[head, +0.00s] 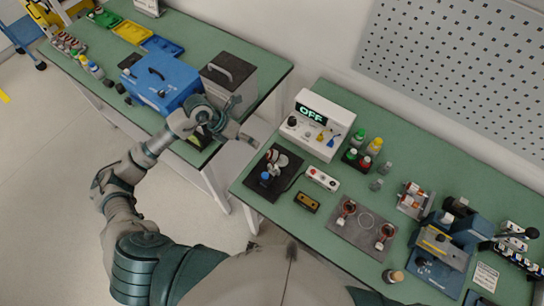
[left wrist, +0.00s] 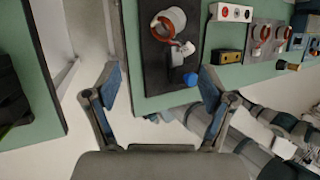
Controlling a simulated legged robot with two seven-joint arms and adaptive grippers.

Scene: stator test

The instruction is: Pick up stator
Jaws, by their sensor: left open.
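A silver ring-shaped part with orange-red wire and white connectors, which looks like the stator (left wrist: 173,20), is on a black pad (left wrist: 153,66). In the head view this part (head: 282,160) sits near the left end of the right bench. My left gripper (head: 243,121) is open and empty, over the gap between the two benches, left of the pad. In the left wrist view its spread fingers (left wrist: 158,82) show below the pad, with the stator beyond them and nothing between the tips. My right gripper is not in view.
A white box reading OFF (head: 318,125) stands behind the pad. A white switch strip (head: 323,179) and a yellow-black block (head: 307,202) lie right of it. A grey mat (head: 349,230) holds similar coiled parts. A blue case (head: 160,82) and grey box (head: 229,74) stand on the left bench.

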